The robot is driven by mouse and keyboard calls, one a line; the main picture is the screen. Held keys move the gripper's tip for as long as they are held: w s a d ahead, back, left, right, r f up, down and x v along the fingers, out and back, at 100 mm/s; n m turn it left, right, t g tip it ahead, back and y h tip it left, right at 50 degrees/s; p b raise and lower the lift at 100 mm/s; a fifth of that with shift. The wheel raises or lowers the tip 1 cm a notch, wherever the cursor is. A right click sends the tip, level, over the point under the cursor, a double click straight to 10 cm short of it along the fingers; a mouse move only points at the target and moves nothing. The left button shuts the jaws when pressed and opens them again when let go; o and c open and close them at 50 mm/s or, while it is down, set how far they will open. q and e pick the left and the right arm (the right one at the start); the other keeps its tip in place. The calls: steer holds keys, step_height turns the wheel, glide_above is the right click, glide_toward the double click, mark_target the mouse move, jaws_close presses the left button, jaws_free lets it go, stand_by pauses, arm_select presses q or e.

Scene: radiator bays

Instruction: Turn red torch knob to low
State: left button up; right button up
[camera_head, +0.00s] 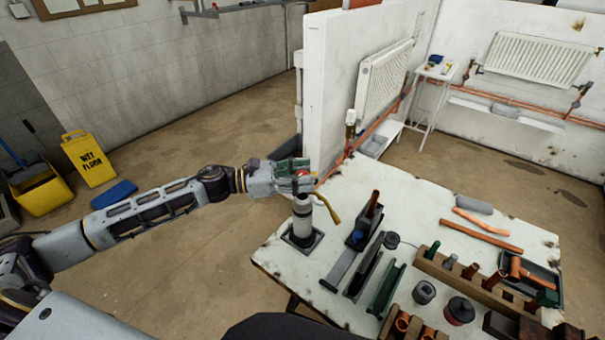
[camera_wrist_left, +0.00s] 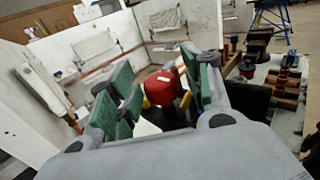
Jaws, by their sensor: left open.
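The torch (camera_head: 302,220) stands upright in a dark square tray (camera_head: 292,248) at the left corner of the white table. It has a pale cylinder and a yellow burner tube (camera_head: 328,210) reaching out to the right. Its red knob (camera_head: 303,172) is at the top, partly hidden by my left gripper in the head view. In the left wrist view the red knob (camera_wrist_left: 161,89) sits between the green finger pads. My left gripper (camera_head: 296,168) is open around the knob; contact cannot be told. The knob's setting cannot be read. My right gripper is not in view.
The white table (camera_head: 375,190) holds dark and green holders (camera_head: 386,288), a wooden block (camera_head: 470,280) with fittings, and copper pipes (camera_head: 481,235) right of the torch. A white partition (camera_head: 330,90) rises behind it. A yellow wet-floor sign (camera_head: 88,157) and bucket stand far left.

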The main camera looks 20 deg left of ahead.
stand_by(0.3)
arm_select(q)
steer(key=c, duration=1)
steer(key=shift+c, duration=0.2)
